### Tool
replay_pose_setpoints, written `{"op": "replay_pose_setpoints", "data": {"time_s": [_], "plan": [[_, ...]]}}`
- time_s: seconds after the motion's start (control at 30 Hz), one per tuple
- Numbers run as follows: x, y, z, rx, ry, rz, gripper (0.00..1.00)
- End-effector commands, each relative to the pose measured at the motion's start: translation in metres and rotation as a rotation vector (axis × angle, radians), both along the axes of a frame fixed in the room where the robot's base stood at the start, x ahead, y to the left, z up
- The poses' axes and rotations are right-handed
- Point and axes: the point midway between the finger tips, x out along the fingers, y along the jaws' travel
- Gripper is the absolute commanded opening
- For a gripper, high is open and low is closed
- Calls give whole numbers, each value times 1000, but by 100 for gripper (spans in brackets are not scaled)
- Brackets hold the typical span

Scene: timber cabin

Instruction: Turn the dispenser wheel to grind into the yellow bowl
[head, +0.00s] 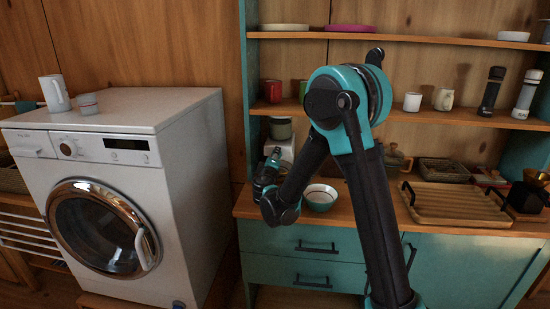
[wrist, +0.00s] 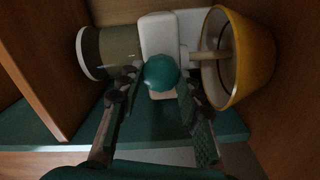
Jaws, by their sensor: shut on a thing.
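The dispenser has a white body (wrist: 158,35) with an olive-green container (wrist: 105,50) at its end; in the head view the container (head: 280,128) sits on top. A round teal wheel (wrist: 162,72) sticks out from the body toward the wrist camera. My gripper (wrist: 157,90) has a finger on either side of the wheel and is shut on it. The yellow bowl (wrist: 252,58) is at the right in the wrist view, with the pale spout (wrist: 212,56) pointing into its mouth. Its contents cannot be made out. In the head view my gripper (head: 268,168) covers the dispenser's lower part.
A wooden rack (head: 455,203) lies further right. Shelves with mugs (head: 412,102) hang above. A washing machine (head: 120,190) stands at the left. Wooden walls (wrist: 50,75) flank the dispenser closely.

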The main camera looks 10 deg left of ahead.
Motion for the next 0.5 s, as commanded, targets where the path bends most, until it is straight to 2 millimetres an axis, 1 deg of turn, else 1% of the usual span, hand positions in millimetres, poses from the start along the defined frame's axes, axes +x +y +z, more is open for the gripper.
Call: {"op": "replay_pose_setpoints", "data": {"time_s": [0.2,0.5], "plan": [[-1,-1,0,178,-5,-1,6],[-1,-1,0,340,-10,-1,6]]}}
